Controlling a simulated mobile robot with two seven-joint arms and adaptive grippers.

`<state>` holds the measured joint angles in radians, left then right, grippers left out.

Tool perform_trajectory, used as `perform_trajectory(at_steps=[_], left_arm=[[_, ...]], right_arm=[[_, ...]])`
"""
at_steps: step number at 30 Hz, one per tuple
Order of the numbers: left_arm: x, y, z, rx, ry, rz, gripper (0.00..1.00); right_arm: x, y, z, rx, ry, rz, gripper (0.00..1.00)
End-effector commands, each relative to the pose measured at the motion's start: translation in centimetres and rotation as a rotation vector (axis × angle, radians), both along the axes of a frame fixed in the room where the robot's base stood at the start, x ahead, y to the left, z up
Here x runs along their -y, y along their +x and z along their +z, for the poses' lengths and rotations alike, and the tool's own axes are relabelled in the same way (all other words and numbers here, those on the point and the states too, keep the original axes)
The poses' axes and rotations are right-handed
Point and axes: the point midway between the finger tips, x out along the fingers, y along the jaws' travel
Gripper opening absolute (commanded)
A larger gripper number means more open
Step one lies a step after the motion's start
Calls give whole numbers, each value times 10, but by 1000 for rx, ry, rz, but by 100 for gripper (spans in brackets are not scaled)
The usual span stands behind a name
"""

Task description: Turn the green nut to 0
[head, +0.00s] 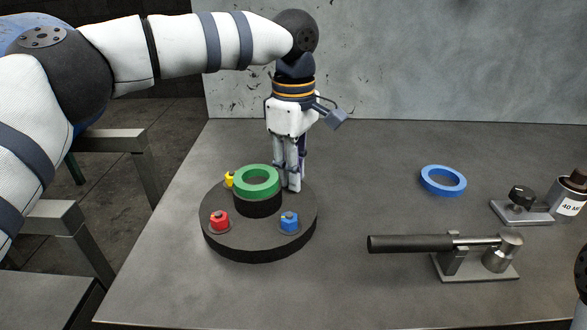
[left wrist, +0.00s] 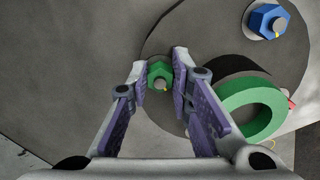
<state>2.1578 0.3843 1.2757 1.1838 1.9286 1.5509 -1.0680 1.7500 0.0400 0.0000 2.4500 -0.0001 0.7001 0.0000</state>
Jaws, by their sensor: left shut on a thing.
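My left gripper (head: 291,187) points straight down at the back right of a dark round base (head: 240,240). In the left wrist view its fingers (left wrist: 160,62) are shut on the green nut (left wrist: 159,72), one on each side. The nut sits on the base, with a small yellowish mark near its lower edge. In the head view the fingers hide this nut. I cannot read any number or scale by it. My right gripper is not in view.
A green ring (head: 257,181) sits on a black hub mid-base, close to my left fingers. Red (head: 219,220), blue (head: 289,221) and yellow (head: 229,180) nuts surround it. A blue ring (head: 443,181), a lever clamp (head: 475,268) and a knob fixture (head: 521,205) stand right.

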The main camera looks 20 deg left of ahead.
Motion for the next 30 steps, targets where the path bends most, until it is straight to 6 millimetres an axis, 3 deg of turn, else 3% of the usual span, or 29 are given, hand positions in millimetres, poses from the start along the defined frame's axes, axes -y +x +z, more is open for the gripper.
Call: perform_trajectory(at_steps=[1,2,4,23,26,30], left_arm=[[0,0,1,3,-1,1,0],[0,0,2,3,-1,1,24],[0,0,1,3,-1,1,40],[0,-1,-1,-6,1,8,40],[0,-1,-1,-6,2,85,40],[0,1,0,-3,4,365,40]], right_arm=[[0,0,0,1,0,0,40],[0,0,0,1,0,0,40],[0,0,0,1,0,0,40],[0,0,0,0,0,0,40],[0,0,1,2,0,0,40],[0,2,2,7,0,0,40]])
